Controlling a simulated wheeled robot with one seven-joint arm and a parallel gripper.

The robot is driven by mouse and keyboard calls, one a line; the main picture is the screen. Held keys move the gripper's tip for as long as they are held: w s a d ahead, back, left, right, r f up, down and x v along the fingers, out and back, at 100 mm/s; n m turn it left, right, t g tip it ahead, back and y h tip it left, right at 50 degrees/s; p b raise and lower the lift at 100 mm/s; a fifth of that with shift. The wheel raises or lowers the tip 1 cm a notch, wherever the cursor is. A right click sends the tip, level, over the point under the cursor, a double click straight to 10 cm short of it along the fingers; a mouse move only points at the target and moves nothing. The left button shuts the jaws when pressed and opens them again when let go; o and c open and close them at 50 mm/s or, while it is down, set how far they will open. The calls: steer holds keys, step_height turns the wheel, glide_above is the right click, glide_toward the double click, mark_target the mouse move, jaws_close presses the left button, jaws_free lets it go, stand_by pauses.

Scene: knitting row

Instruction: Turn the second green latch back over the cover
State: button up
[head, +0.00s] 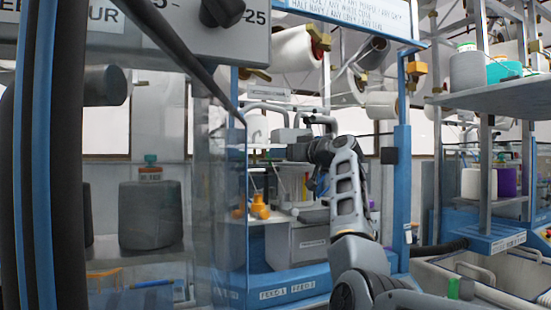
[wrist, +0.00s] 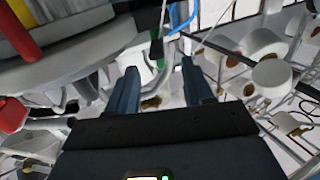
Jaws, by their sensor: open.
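In the wrist view my gripper (wrist: 160,76) is open, with its two dark blue fingers apart and nothing held between them. A small dark green part (wrist: 157,47) shows just beyond the gap between the fingers; I cannot tell whether it is a latch. A large grey rounded machine part (wrist: 80,52) fills the left, close to the left finger; I cannot tell whether it is the cover. In the head view my arm reaches up into the knitting machine, and my gripper is too small and cluttered to make out there. No second green latch can be picked out clearly.
A clear panel (head: 218,200) and blue frame stand left of my arm. A blue post (head: 402,190) stands close on its right. An orange object (head: 259,206) sits inside the machine.

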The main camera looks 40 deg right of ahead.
mark_target(271, 159)
steer(key=shift+s+d, duration=0.1)
steer(key=shift+s, duration=1)
steer(key=shift+d+r, duration=0.1)
steer(key=shift+r, duration=0.1)
steer(key=shift+c, duration=1.3)
steer(key=shift+w+a+f+p, duration=0.1)
steer(key=shift+w+a+p, duration=0.15)
steer(key=shift+w, duration=1.05)
steer(key=shift+w+a+f+p, duration=0.1)
steer(key=shift+w+p, duration=0.2)
steer(key=shift+w, duration=1)
steer(key=shift+w+a+p, duration=0.2)
steer(key=shift+w+p, duration=0.05)
steer(key=shift+w, duration=1.05)
jaws_close()
